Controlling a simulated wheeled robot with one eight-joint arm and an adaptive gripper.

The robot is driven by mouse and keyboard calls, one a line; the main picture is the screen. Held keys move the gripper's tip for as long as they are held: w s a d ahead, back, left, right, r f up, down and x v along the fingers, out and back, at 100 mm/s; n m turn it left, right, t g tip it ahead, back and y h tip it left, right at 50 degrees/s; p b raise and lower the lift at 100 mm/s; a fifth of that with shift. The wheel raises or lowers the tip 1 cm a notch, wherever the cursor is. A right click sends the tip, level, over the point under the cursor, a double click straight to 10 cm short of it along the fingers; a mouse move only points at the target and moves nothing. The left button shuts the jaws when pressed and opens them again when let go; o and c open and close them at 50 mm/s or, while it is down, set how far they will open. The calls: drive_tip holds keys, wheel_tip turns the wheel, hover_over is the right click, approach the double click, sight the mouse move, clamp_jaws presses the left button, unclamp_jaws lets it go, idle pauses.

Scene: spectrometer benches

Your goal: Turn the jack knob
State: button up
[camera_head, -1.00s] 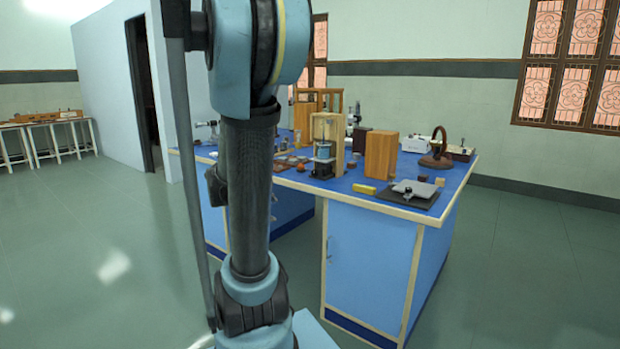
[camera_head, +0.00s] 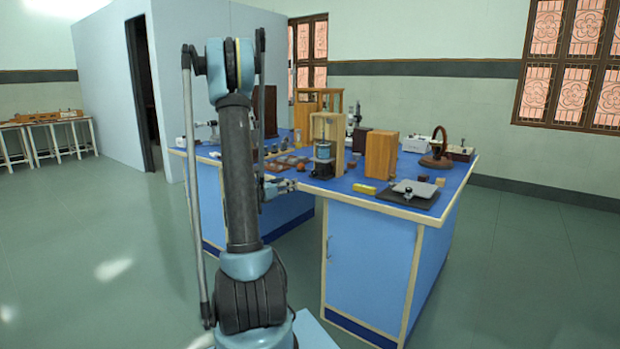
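A small dark stand (camera_head: 323,171) bears a blue cylinder (camera_head: 323,151) inside an upright wooden frame (camera_head: 338,128) on the blue-topped bench. A low device with a grey plate (camera_head: 415,187) above a dark base lies at the bench's near right corner, with a small light knob-like part on its front. I cannot tell for sure which of the two is the jack. My gripper (camera_head: 290,187) is small in view at the bench's front edge, left of the dark stand and apart from it. Its fingers are too small to tell open from shut.
A yellow block (camera_head: 364,189) lies near the front edge. A wooden box (camera_head: 381,155) stands right of the frame, and a brown ring-shaped device (camera_head: 437,150) stands farther right. Several small items crowd the bench's left part. The floor (camera_head: 520,270) at the right is clear.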

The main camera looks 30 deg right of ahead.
drive_tip(key=w+n, duration=0.1)
drive_tip(key=n, duration=0.1)
approach(313, 173)
drive_tip(key=shift+t+h, duration=0.3)
drive_tip(key=x, duration=0.8)
drive_tip(key=shift+s+d+f, duration=0.15)
drive_tip(key=shift+d+f, duration=0.05)
drive_tip(key=shift+f, duration=0.15)
drive_tip(key=c, duration=1.1)
